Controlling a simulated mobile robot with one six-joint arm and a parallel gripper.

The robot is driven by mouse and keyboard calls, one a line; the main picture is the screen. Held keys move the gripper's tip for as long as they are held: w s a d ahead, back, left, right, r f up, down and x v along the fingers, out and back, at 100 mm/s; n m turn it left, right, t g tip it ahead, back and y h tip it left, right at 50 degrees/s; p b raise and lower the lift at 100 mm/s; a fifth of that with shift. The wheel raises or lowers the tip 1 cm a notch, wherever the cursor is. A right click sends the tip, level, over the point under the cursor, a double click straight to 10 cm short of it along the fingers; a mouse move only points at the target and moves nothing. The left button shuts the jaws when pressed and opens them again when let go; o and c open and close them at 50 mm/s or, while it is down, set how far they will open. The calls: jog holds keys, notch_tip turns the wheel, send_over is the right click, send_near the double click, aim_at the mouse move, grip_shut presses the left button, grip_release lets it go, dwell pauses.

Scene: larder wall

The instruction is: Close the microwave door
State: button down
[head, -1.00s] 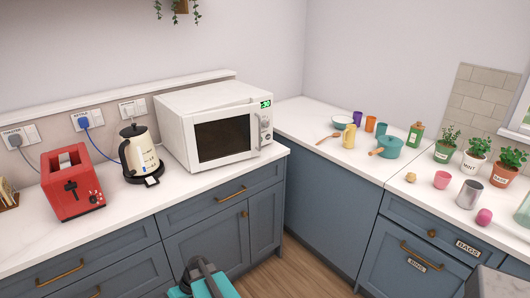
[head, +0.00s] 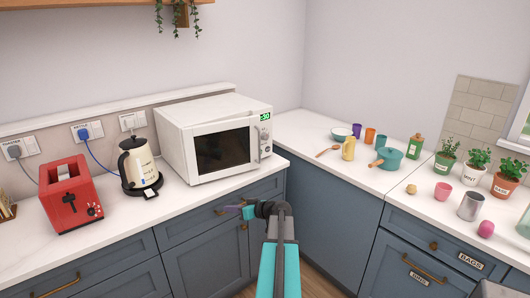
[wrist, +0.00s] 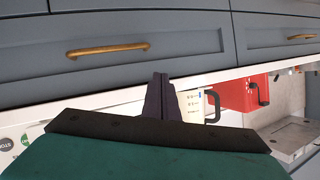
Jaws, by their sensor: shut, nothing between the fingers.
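The white microwave (head: 172,129) stands on the counter in the head view. Its door (head: 222,147), with a dark window and a handle at the right, appears slightly ajar, with a narrow gap along its top. My gripper (head: 230,208) is in front of the drawers, below and apart from the door, its fingers pointing left. In the wrist view my gripper (wrist: 160,78) has its two dark fingers together with nothing between them. A white surface with buttons at the lower left there appears to be part of the microwave.
A cream kettle (head: 138,168) and a red toaster (head: 70,197) stand left of the microwave. A teal pot (head: 389,158), cups and potted herbs occupy the right counter. Drawer handles (wrist: 108,50) project near my gripper. The counter strip before the microwave is clear.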

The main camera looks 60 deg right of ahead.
jog(key=s+d+r+t+h, duration=0.3)
jog(key=s+d+r+h, duration=0.3)
jog(key=s+d+r, duration=0.9)
jog(key=d+r, duration=0.3)
jog(key=d, duration=0.1)
jog(key=shift+s, duration=0.2)
jog(key=p+x, duration=0.6)
jog(key=x, duration=0.8)
jog(key=shift+d+p, duration=0.2)
jog(key=shift+p, duration=0.1)
jog(key=shift+r, duration=0.1)
